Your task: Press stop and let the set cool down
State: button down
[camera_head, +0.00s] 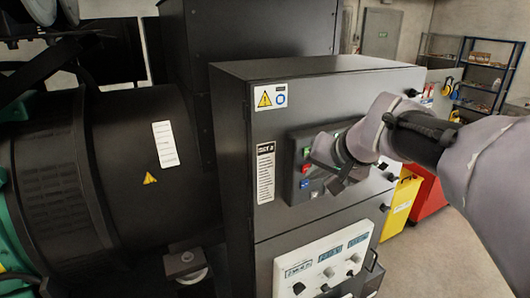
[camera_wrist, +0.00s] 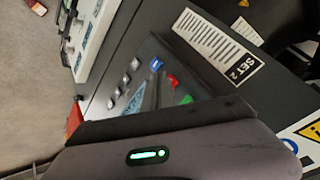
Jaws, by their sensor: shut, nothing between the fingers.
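The black control cabinet (camera_head: 290,110) carries a SET 2 label, which also shows in the wrist view (camera_wrist: 243,67). Its raised control panel (camera_head: 298,193) has a green button (camera_head: 307,152), a red button (camera_head: 305,168) and a blue button (camera_head: 305,184) along the left side. The wrist view shows the blue button (camera_wrist: 156,64), red button (camera_wrist: 173,80) and green button (camera_wrist: 186,99) uncovered. My gripper (camera_head: 326,168) is shut and empty, in front of the panel close to the red button.
A white instrument panel (camera_head: 318,262) with displays and knobs sits lower on the cabinet. A large dark generator housing (camera_head: 125,135) stands at left. Yellow (camera_head: 398,205) and red (camera_head: 428,190) boxes stand behind my arm. Shelving (camera_head: 485,75) is at far right; the floor at lower right is clear.

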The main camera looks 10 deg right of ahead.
jog(key=shift+w+a, duration=0.1)
jog(key=shift+w, duration=0.15)
dwell(0.4)
jog(key=s+d+b, duration=0.2)
jog(key=s+b, duration=0.1)
jog(key=s, duration=0.4)
jog(key=shift+s+d, duration=0.2)
jog(key=shift+d, duration=0.15)
jog(key=shift+f+b, duration=0.1)
jog(key=shift+b, duration=0.25)
jog(key=s+a+f+g+b, duration=0.1)
jog(key=s+a+f+b, duration=0.2)
jog(key=f, duration=1.1)
jog(key=s+a+f+g+b, duration=0.1)
jog(key=s+a+f+b, duration=0.2)
jog(key=s+f+b, duration=0.7)
jog(key=s+a+f+b, duration=0.4)
jog(key=s+f+b, duration=0.2)
jog(key=f+b, duration=0.9)
notch_tip(320, 180, down, 3)
jog(key=shift+s+g, duration=0.35)
jog(key=shift+g, duration=0.05)
